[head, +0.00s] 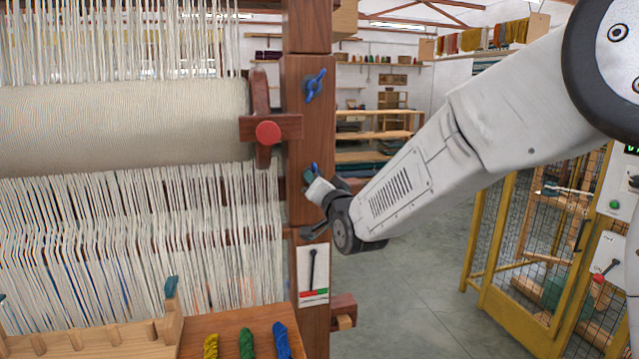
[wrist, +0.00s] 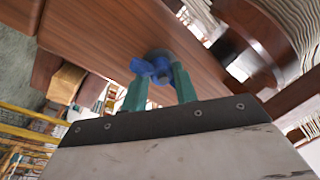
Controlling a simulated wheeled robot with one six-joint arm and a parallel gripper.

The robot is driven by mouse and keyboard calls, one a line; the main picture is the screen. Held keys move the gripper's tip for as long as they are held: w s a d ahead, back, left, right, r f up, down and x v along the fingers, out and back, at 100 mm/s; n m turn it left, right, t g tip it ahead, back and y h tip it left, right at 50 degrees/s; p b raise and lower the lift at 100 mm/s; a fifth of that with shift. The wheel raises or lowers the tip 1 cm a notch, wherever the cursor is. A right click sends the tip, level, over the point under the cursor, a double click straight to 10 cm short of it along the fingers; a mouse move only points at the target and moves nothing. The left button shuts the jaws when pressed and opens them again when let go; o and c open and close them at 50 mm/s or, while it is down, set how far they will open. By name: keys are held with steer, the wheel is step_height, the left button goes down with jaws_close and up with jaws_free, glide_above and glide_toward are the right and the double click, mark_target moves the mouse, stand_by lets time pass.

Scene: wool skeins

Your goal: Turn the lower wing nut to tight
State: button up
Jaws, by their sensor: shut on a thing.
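The lower wing nut (wrist: 150,67) is blue and sits on the loom's brown wooden post (head: 309,130). In the head view only a small blue bit of it (head: 316,167) shows; my gripper hides the rest. My gripper (wrist: 160,79) has its green fingers on either side of the nut and is shut on it. In the head view my gripper (head: 312,173) is against the post's front face. The upper wing nut (head: 315,85), also blue, stands tilted higher on the same post, clear of my gripper.
Below is a white plate (head: 313,275) with a dark pointer and red and green marks. Warp threads (head: 130,240) fill the left. Open floor (head: 420,290) lies right.

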steer(key=shift+a+m+t+h, duration=0.1)
steer(key=shift+m+t+h, duration=0.2)
steer(key=shift+m, duration=1.85)
steer(key=shift+a+m+t+h, duration=0.15)
steer(key=shift+m+h, duration=0.25)
steer(key=shift+m, duration=1.75)
steer(key=o, duration=1)
steer(key=shift+d, duration=0.1)
steer(key=shift+c, duration=0.2)
steer(key=v, duration=0.7)
steer(key=shift+s, duration=0.4)
